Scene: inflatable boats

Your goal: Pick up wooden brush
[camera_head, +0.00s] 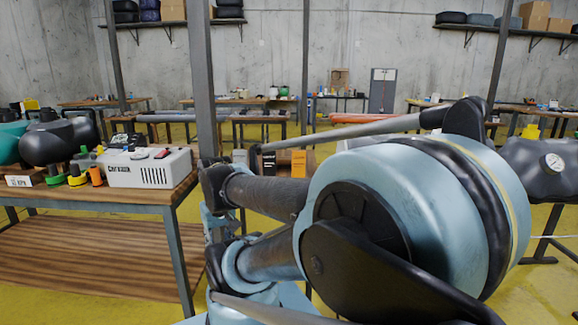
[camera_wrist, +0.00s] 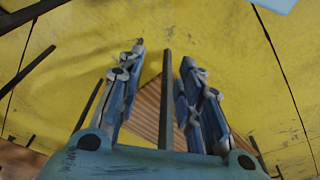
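I cannot make out a wooden brush in either view. My gripper (camera_wrist: 163,58) shows in the wrist view with its two blue-grey fingers spread apart. It is open, and nothing is held between the fingers. A dark upright post shows in the gap, with brown slatted wood beyond it and yellow floor around. In the head view my large blue arm covers the middle and right, hiding much behind it, and I cannot pick out the fingers there.
A wooden workbench (camera_head: 60,199) stands at the left, with a white box (camera_head: 150,170), small colourful bottles (camera_head: 78,176) and dark rounded items on it. A grey post (camera_head: 203,90) rises beside it. A grey inflatable with a gauge (camera_head: 545,165) is at right. Yellow floor shows between benches.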

